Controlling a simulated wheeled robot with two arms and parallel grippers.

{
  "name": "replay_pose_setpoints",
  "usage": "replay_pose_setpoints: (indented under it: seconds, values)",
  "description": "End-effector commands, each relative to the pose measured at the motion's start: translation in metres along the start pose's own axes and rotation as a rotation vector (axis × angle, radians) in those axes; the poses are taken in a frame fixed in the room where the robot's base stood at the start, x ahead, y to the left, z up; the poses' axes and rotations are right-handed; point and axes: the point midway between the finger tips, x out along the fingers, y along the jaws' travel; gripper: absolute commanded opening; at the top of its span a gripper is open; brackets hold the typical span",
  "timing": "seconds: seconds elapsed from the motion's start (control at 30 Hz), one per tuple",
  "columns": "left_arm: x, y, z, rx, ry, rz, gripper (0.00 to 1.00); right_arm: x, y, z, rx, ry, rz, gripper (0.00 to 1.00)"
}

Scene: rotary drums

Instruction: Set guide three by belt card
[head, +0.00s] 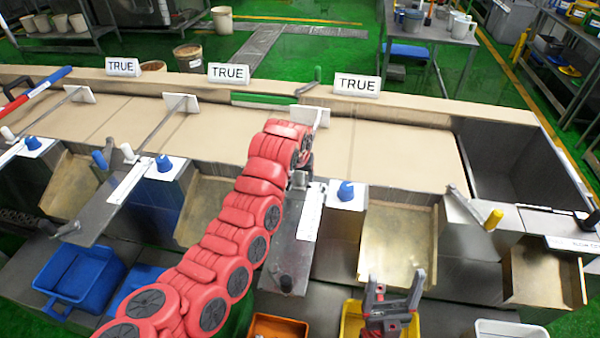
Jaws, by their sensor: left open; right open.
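Three white cards reading TRUE stand along the belt's far edge: left (122,66), middle (228,73) and right (357,85). The third guide's white plate (311,116) shows at the belt, just past the end of my red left arm. Its white scale strip (309,212) runs toward me on a grey bracket (292,255). My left gripper (303,174) is open beside this guide, mostly hidden by my arm; I cannot tell whether it touches the guide. My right gripper (392,300) is open and empty above a yellow bin, low in the view.
Two more guides have white plates (182,103) and (80,94) on the tan belt (395,150). Blue knobs (345,190) stand along the near edge. Metal chutes (398,240) slope to bins, including a blue bin (82,276). A dark open box (520,165) is at the belt's right end.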

Motion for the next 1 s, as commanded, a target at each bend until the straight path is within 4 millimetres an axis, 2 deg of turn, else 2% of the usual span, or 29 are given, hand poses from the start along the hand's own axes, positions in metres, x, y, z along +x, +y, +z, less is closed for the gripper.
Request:
replay_pose_setpoints:
  seconds: [0.2, 0.23, 0.57, 1.0]
  values:
    - [0.0004, -0.0001, 0.0000, 0.000, 0.000, 0.000, 0.63, -0.0001, 0.0000, 0.0000, 0.000, 0.000, 0.000, 0.83]
    - [0.0004, -0.0001, 0.0001, 0.000, 0.000, 0.000, 0.60, -0.0002, 0.0000, 0.0001, 0.000, 0.000, 0.000, 0.83]
    - [0.0001, -0.0002, 0.0000, 0.000, 0.000, 0.000, 0.00, -0.0001, 0.0000, 0.0000, 0.000, 0.000, 0.000, 0.83]
    - [0.0000, -0.0002, 0.0000, 0.000, 0.000, 0.000, 0.00, -0.0001, 0.0000, 0.0001, 0.000, 0.000, 0.000, 0.83]
